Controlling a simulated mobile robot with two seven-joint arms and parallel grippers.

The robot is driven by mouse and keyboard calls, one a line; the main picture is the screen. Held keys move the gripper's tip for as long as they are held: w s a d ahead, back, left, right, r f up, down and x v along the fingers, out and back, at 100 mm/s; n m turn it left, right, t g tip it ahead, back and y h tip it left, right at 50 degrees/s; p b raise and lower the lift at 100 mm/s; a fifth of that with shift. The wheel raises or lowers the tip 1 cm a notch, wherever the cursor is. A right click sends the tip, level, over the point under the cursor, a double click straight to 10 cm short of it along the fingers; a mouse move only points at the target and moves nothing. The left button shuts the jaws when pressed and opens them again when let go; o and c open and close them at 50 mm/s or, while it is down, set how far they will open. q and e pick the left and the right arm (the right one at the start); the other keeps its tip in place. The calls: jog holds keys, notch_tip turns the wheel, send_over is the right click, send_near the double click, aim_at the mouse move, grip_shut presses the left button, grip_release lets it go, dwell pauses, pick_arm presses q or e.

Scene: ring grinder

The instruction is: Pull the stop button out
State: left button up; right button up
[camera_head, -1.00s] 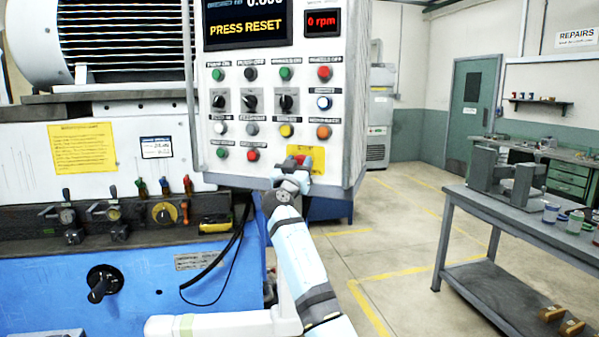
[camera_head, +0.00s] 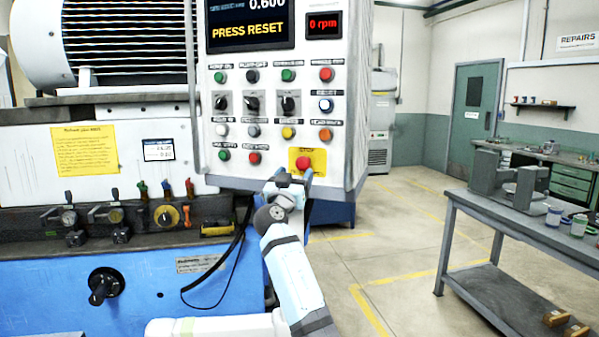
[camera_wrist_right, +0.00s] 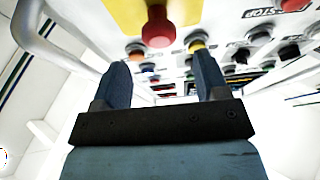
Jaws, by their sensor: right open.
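The red stop button (camera_head: 303,163) sits on a yellow plate (camera_head: 293,156) at the lower right of the white control panel. It also shows in the right wrist view (camera_wrist_right: 158,27), standing out from its yellow plate. My right gripper (camera_head: 292,178) is just below the button, apart from it. In the right wrist view my right gripper (camera_wrist_right: 160,80) is open and empty, its two dark fingers spread, with the button beyond the fingertips. My left gripper is not in view.
The control panel (camera_head: 215,140) carries several other buttons and knobs close to the stop button. A grey handle bar (camera_wrist_right: 40,40) runs beside the panel. The grinder's blue body (camera_head: 130,290) is below left. A grey workbench (camera_head: 470,205) stands at the right, with open floor between.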

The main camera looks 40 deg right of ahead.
jog(key=b+v, duration=0.1)
jog(key=v, duration=0.8)
jog(key=shift+s, duration=0.1)
